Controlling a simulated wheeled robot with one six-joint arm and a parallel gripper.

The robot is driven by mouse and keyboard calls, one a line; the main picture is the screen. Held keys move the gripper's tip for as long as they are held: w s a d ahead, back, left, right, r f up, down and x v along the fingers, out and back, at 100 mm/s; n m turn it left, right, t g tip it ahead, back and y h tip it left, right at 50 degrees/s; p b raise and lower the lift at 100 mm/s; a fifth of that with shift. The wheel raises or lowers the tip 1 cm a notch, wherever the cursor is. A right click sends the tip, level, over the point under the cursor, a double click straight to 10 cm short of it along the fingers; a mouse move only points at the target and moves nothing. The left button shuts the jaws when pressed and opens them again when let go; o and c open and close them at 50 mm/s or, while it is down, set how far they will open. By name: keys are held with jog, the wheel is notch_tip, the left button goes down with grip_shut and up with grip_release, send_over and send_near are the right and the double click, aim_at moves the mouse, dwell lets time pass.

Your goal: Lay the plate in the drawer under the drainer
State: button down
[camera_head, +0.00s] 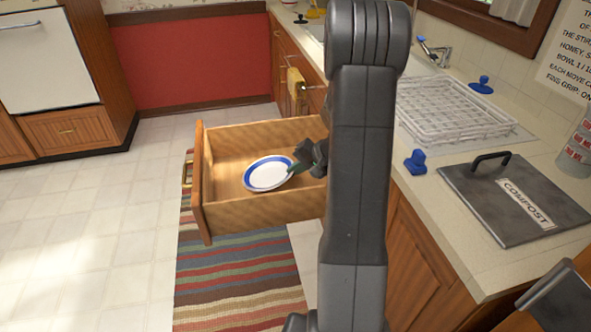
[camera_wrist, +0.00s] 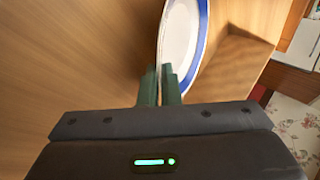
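The white plate (camera_head: 267,174) with a blue rim band is inside the open wooden drawer (camera_head: 262,212) in the head view. In the wrist view the plate (camera_wrist: 182,38) shows nearly edge-on, with its near rim between the two green fingers. My gripper (camera_head: 296,169) reaches into the drawer from the right and is shut on that rim (camera_wrist: 160,78). Whether the plate touches the drawer's bottom I cannot tell. The wire drainer (camera_head: 452,110) stands on the counter to the right. My arm hides the drawer's right end.
A compost lid (camera_head: 515,200) with a black handle and a blue object (camera_head: 416,162) are on the counter. A yellow towel (camera_head: 296,88) hangs on the cabinet front beyond the drawer. A striped rug (camera_head: 240,285) lies on the floor below. The tiled floor at left is clear.

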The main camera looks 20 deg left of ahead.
jog(key=c, duration=1.6)
grip_release()
jog(key=shift+c, duration=0.2)
jog(key=v, duration=1.2)
